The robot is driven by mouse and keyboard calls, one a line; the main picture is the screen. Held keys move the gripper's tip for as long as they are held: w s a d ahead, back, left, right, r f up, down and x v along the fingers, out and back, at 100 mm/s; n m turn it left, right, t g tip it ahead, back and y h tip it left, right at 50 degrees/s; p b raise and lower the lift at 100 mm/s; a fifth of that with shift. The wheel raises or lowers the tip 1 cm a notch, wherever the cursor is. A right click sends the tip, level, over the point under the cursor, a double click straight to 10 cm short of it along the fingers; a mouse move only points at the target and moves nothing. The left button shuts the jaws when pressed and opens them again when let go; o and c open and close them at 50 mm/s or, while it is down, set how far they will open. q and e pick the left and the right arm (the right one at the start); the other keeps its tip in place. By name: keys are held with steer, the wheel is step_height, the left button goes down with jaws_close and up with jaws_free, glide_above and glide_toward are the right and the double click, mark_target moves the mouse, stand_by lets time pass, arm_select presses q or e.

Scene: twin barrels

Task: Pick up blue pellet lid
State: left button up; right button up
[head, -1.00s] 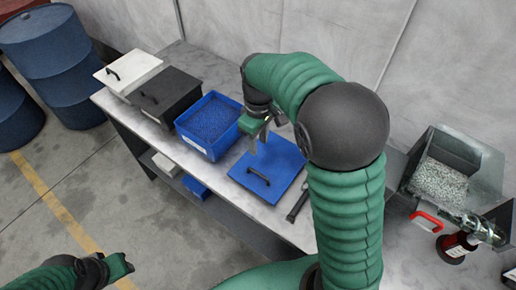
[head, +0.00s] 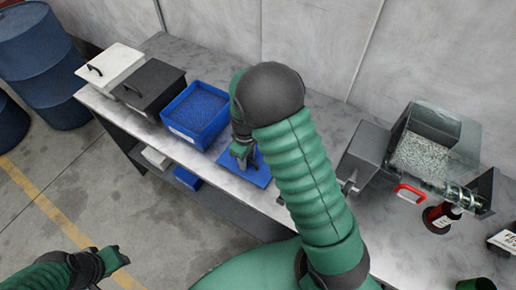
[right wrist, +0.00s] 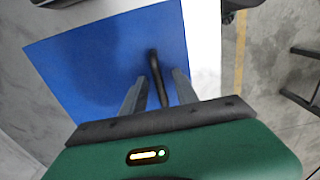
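The fingers are apart, with gaps to the handle. My left gripper (head: 118,258) is at the lower left, over the floor, away from the table; its fingers are too small to read.
A closed black bin (head: 150,85) and a white bin (head: 112,65) stand left of the blue bin. A machine with a clear hopper of grey pellets (head: 422,157) and a red handle (head: 410,192) stands at the right.

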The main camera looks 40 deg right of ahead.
steer(key=shift+w+f, duration=0.2)
steer(key=shift+f, duration=0.15)
jaws_close()
stand_by(1.2)
